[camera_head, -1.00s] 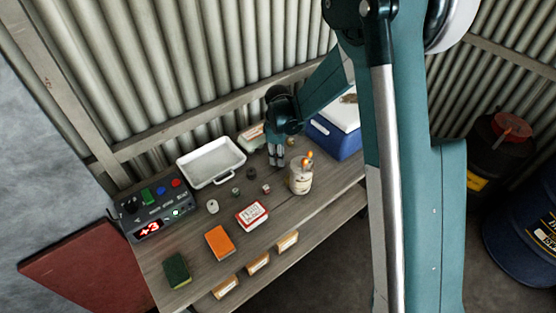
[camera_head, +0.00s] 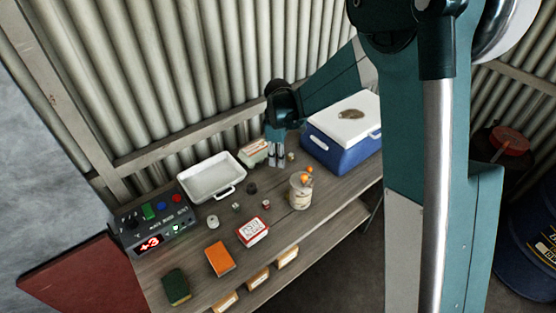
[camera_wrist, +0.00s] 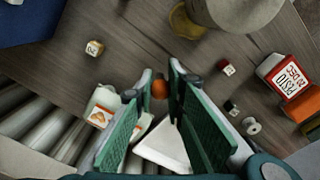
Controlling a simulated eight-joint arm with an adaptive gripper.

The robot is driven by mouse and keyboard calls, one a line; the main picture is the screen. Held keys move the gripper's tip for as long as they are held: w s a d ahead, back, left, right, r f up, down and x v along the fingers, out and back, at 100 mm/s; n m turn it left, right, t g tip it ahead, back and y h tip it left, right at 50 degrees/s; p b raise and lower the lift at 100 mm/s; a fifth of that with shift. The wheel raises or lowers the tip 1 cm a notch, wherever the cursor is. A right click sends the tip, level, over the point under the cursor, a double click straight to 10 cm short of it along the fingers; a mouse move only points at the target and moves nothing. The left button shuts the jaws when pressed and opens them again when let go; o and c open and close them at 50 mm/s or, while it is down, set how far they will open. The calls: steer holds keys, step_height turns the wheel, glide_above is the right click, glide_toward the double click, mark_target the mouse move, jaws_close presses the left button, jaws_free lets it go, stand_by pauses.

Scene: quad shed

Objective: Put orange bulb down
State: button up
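My gripper (camera_head: 276,163) points down over the back of the wooden bench (camera_head: 195,262), between the white tray and the blue cooler. In the wrist view its two green-padded fingers (camera_wrist: 160,84) are closed in on the orange bulb (camera_wrist: 159,89), which sits between the fingertips. The bulb cannot be made out in the head view. The gap between the bulb and the bench is hard to judge.
A can with orange pieces on top (camera_head: 300,193) stands right of the gripper. The blue cooler (camera_head: 345,150), white tray (camera_head: 232,190), a small carton (camera_head: 254,153), a red-and-white box (camera_head: 252,232) and a small cube (camera_wrist: 94,47) are nearby. Bare wood lies around that cube.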

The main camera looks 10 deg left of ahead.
steer(key=shift+r, duration=0.1)
stand_by(0.4)
steer(key=shift+s+d+r+m+p, duration=0.3)
steer(key=shift+d+r+m+p, duration=0.15)
steer(key=shift+r+m+p, duration=0.3)
steer(key=s+d+r+m+p, duration=0.35)
steer(key=r+m+p, duration=0.2)
steer(key=m, duration=0.35)
step_height(320, 180, up, 7)
steer(key=m+p, duration=0.6)
steer(key=m, duration=0.4)
glide_above(300, 175)
steer(key=shift+s+d+f+n, duration=0.1)
steer(key=shift+f+n, duration=0.05)
steer(key=shift+n, duration=0.1)
steer(key=shift+f+b, duration=0.15)
steer(key=shift+b, duration=0.15)
steer(key=shift+f, duration=2.8)
steer(key=shift+f, duration=0.1)
steer(key=shift+f, duration=1.95)
